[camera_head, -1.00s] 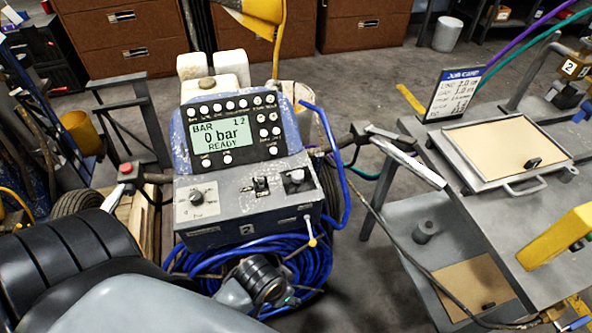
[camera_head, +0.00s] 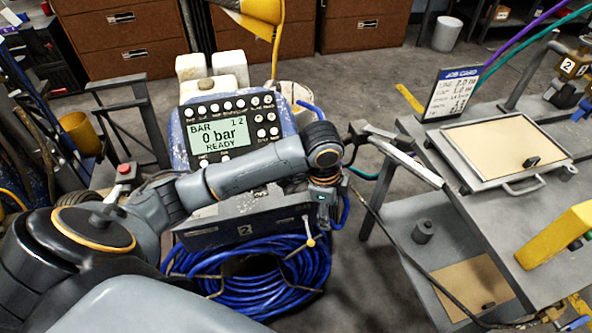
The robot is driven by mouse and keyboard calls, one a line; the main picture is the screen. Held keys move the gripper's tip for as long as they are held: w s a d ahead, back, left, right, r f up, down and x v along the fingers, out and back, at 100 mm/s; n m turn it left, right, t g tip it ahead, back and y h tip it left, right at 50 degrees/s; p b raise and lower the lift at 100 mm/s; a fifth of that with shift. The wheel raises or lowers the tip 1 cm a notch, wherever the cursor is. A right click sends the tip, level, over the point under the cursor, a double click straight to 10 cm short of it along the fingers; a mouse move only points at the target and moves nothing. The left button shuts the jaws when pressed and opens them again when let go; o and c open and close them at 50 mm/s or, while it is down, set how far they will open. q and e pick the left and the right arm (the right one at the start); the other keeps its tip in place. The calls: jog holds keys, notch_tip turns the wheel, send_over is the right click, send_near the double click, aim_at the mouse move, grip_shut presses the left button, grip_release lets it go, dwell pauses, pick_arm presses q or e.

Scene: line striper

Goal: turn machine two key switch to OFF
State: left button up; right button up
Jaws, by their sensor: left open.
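Machine two (camera_head: 205,238) is the striper with a "2" on its front. Its display (camera_head: 217,137) reads 0 bar, READY. My left arm reaches across the control panel from the left and covers most of the sloped panel with its knobs and switches. The key switch is hidden behind my arm. My left gripper (camera_head: 324,210) is at the panel's right end, pointing down, open and empty as far as I see; its fingers are small and partly hidden. My right gripper is not in view.
A blue hose coil (camera_head: 245,280) hangs below the panel. A yellow-tipped lever (camera_head: 310,241) sticks out at the front right. A handlebar (camera_head: 395,150) extends right. A grey workbench (camera_head: 470,240) with a tray (camera_head: 505,183) and a sign card (camera_head: 452,95) stands on the right.

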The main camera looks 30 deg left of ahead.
pick_arm(q)
jog(key=w+a+r+g+y, duration=0.1)
jog(key=w+a+r, duration=0.2)
jog(key=a+r, duration=0.35)
jog(key=w+a+r, duration=0.3)
jog(key=a+r, duration=0.3)
jog(key=a, duration=0.1)
jog(key=shift+m, duration=0.4)
notch_tip(320, 180, down, 14)
jog(key=shift+w+r, duration=0.1)
jog(key=shift+r, duration=0.15)
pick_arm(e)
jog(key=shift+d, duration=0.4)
